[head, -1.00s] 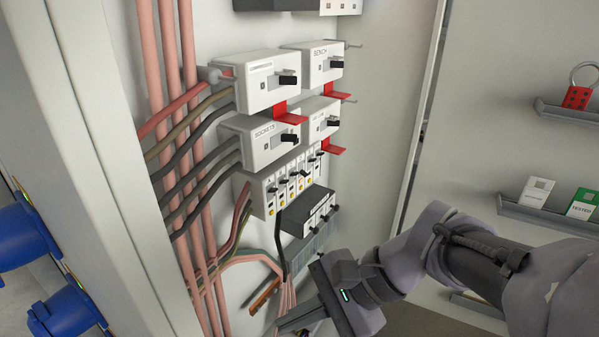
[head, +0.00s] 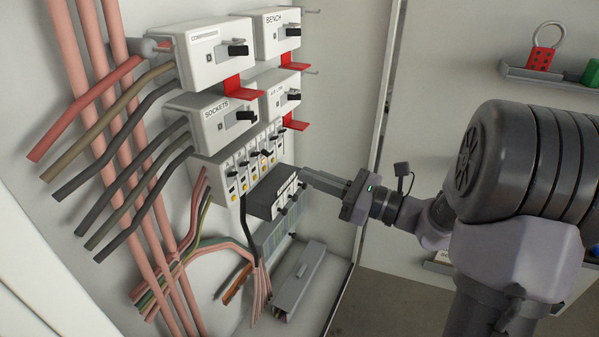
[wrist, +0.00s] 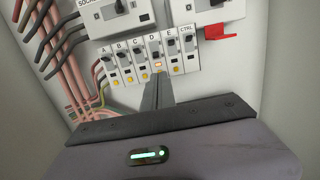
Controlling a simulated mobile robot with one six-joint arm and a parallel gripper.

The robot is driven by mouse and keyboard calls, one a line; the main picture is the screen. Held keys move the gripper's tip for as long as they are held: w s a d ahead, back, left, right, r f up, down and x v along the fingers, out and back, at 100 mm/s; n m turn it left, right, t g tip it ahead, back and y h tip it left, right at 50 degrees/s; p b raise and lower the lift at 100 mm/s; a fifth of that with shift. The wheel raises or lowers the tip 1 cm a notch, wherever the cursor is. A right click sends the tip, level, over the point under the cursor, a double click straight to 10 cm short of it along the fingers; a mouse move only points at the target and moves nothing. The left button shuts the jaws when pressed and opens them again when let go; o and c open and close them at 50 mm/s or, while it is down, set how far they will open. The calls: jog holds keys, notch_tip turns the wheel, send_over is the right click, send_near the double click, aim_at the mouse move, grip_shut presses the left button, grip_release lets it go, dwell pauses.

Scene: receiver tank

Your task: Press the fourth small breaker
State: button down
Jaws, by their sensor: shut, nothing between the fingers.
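A row of small white breakers (head: 238,170) sits low on the panel. In the wrist view they are lettered A (wrist: 107,58), B (wrist: 122,55), C (wrist: 137,51), D (wrist: 153,48), E (wrist: 170,46) and CTRL (wrist: 187,42). The fourth, D, has a glowing orange light on its lower front; round yellow buttons show below several others. My gripper (head: 304,173) is shut and empty, pointing at the panel from the right. In the wrist view my fingertips (wrist: 158,77) appear just below D's light. In the head view a gap shows between them and the row.
Larger switches stand above the row, including COMPRESSOR (head: 205,55), SOCKETS (head: 212,115) and BENCH (head: 277,32). Red tabs (head: 243,88) jut out beneath them. A black-topped unit (head: 270,195) sits just below the row. Pink pipes (head: 130,130) and cables run at the left.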

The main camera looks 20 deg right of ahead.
aim_at(264, 158)
jog(key=b+x, duration=0.1)
jog(key=x, duration=0.7)
jog(key=shift+w+a, duration=0.1)
jog(key=shift+r+p, duration=0.3)
jog(key=shift+p, duration=0.65)
jog(key=shift+g+h+p, duration=0.3)
jog(key=shift+p, duration=0.05)
